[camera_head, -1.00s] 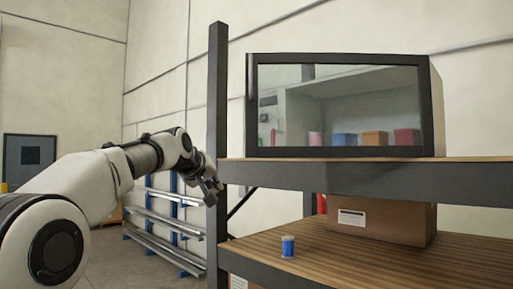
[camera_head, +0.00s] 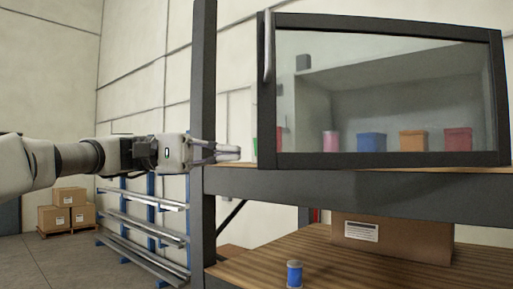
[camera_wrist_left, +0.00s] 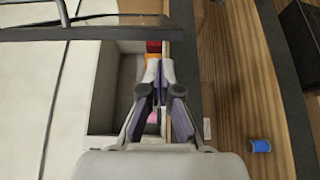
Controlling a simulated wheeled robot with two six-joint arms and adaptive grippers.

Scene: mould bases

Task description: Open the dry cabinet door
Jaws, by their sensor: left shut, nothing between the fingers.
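The dry cabinet (camera_head: 508,85) stands on the upper shelf. Its black-framed glass door (camera_head: 390,159) appears partly open, with the left edge swung out towards me. A pale upright handle (camera_head: 268,47) is on that left edge. Behind the glass are a pink cup, a blue box, an orange box and a red box. My left gripper (camera_head: 240,152) is shut and empty, left of the door's lower left corner, fingers pointing right. In the left wrist view the fingers (camera_wrist_left: 163,62) are together before the cabinet interior, with the dark door frame (camera_wrist_left: 110,33) beyond. My right gripper is not in view.
A dark rack post (camera_head: 203,80) stands just behind my left gripper. The upper shelf's beam (camera_head: 350,190) runs below the cabinet. A blue jar (camera_head: 294,274) and a cardboard box (camera_head: 400,240) are on the lower shelf. Stacked boxes (camera_head: 68,205) stand at the far left.

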